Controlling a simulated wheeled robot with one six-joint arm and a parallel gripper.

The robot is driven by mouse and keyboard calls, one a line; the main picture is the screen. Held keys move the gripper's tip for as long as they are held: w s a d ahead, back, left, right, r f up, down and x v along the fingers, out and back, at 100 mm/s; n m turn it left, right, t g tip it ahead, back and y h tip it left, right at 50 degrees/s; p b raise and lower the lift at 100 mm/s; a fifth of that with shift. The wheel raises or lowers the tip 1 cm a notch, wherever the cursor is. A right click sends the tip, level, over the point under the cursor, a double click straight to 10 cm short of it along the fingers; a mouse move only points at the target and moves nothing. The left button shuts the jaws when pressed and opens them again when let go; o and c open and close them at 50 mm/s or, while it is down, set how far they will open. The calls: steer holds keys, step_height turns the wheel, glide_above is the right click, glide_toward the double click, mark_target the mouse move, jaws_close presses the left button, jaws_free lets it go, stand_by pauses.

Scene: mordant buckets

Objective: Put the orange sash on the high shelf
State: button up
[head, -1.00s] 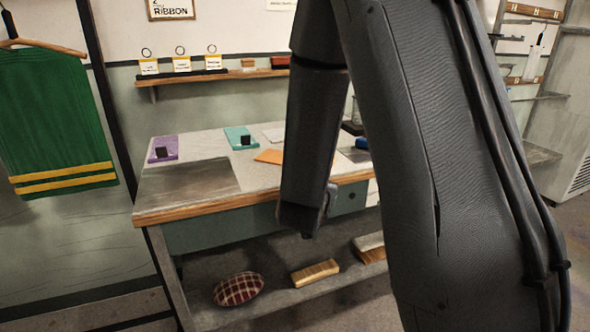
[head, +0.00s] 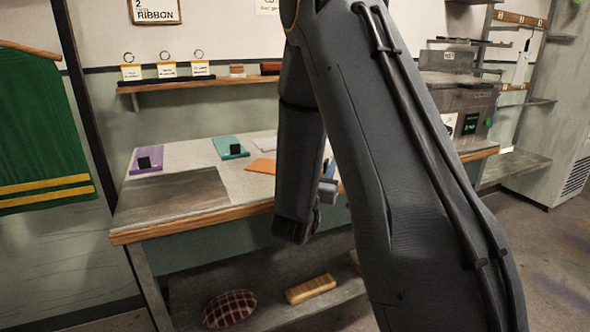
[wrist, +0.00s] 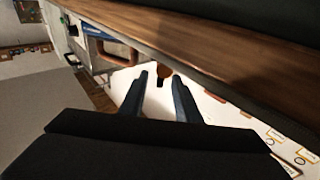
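An orange flat piece (head: 262,166), likely the orange sash, lies on the worktable (head: 190,215), partly behind my arm. My gripper (wrist: 160,78) shows in the wrist view with its two dark fingers apart. A small brown-orange thing with a black part (wrist: 163,73) shows between or beyond the fingertips; I cannot tell what it is or whether it is touched. In the head view my gripper end hangs at the table's front edge. A wooden wall shelf (head: 200,84) runs above the table, with white tags and small boxes on it.
A purple piece (head: 147,161) and a teal piece (head: 230,147), each with a black block, lie on the table. A grey machine (head: 458,100) stands at its right end. A checked cushion (head: 229,309) and a tan block (head: 311,289) lie on the lower shelf. A green cloth (head: 40,140) hangs left.

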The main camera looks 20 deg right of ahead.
steer(key=shift+x, duration=1.05)
jaws_close()
steer(key=shift+r, duration=0.1)
